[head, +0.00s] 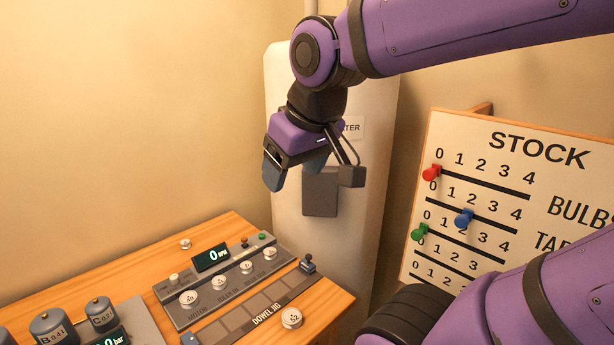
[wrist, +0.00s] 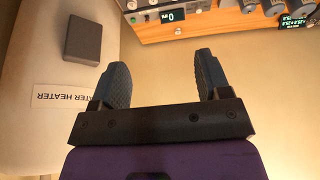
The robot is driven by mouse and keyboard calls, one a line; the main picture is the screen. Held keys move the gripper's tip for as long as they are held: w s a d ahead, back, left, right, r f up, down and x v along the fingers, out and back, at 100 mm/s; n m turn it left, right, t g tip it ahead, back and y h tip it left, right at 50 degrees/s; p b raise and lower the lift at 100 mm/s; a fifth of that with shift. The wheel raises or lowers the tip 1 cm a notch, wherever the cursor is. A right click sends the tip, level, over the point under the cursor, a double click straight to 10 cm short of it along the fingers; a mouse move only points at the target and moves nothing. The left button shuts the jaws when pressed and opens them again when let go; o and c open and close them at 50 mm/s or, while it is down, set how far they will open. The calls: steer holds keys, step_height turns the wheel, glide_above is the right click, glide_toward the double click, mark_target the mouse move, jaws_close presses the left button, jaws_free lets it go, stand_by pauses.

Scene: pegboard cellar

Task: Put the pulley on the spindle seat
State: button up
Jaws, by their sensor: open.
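My gripper (head: 293,172) is open and empty, high in front of the white water heater and well above the workbench. In the wrist view its two dark fingers (wrist: 160,76) stand apart with nothing between them. I cannot pick out the pulley or the spindle seat for certain. A pale disc marked 52 (head: 291,318) sits at the front of the dowel jig (head: 228,325). A smaller pale round piece (head: 185,244) lies at the bench's back edge. A grey panel (head: 163,291) carries several pale knobs and a display (head: 211,258) reading 0.
The wooden bench (head: 232,228) fills the lower left. Dark labelled cylinders (head: 101,312) stand at its left. The white water heater (head: 288,110) with a grey box (head: 320,193) is behind my gripper. A STOCK pegboard (head: 480,135) stands right. The air above the bench is clear.

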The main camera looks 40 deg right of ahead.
steer(key=s, duration=0.3)
steer(key=shift+s+a+f, duration=0.1)
steer(key=shift+s+a, duration=0.15)
steer(key=shift+a, duration=0.05)
stand_by(2.0)
